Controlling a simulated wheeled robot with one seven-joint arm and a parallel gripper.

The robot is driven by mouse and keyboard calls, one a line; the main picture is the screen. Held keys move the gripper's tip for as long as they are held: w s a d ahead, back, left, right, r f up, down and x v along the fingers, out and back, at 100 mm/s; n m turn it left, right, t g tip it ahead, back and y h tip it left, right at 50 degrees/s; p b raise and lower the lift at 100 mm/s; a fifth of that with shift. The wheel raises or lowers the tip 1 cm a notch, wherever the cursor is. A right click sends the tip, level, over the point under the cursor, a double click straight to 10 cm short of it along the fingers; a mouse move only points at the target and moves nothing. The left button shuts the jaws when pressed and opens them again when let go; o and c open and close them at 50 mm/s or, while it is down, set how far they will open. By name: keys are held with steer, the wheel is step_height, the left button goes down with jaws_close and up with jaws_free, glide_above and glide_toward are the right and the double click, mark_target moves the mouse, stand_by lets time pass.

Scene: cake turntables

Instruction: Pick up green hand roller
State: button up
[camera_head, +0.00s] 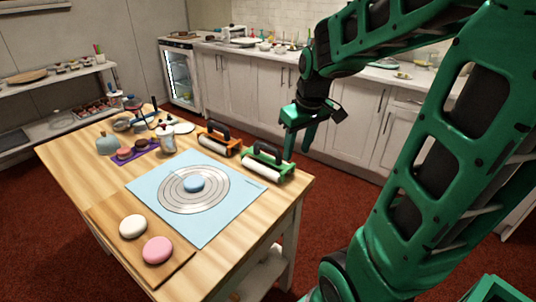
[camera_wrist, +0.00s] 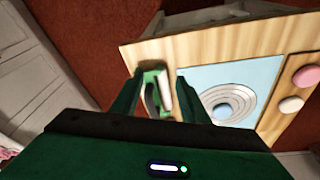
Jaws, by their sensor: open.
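The green hand roller (camera_head: 266,163) has a dark handle on top and a white roller below. It stands on the wooden table (camera_head: 58,152) near the back right edge, beside the blue mat. My gripper (camera_head: 297,139) is above and to the right of it, pointing down, apart from it. In the wrist view the green hand roller (camera_wrist: 153,88) shows between the two fingers of my gripper (camera_wrist: 158,80), below them. The fingers are apart with nothing held.
An orange hand roller (camera_head: 219,140) stands just left of the green one. A blue mat (camera_head: 205,233) with a round turntable (camera_head: 172,200) lies in front. A wooden board (camera_head: 112,247) holds a white and a pink cake. Cabinets (camera_head: 345,118) stand behind.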

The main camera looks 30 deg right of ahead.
mark_target(267, 144)
steer(key=w+f+n, duration=0.1)
steer(key=w, duration=0.4)
steer(key=w+d+f+n+t, duration=0.1)
steer(key=w+f, duration=0.1)
steer(key=w, duration=0.3)
steer(key=w+f+n+t, duration=0.1)
steer(key=w+n, duration=0.1)
steer(key=w, duration=0.3)
steer(key=shift+w+d+f, duration=0.1)
steer(key=shift+d+f, duration=0.15)
steer(key=shift+d, duration=0.05)
steer(key=shift+a+x, duration=0.2)
steer(key=shift+x, duration=1.3)
steer(key=shift+a+x, duration=0.15)
steer(key=shift+x, duration=1.35)
steer(key=shift+c, duration=0.6)
jaws_close()
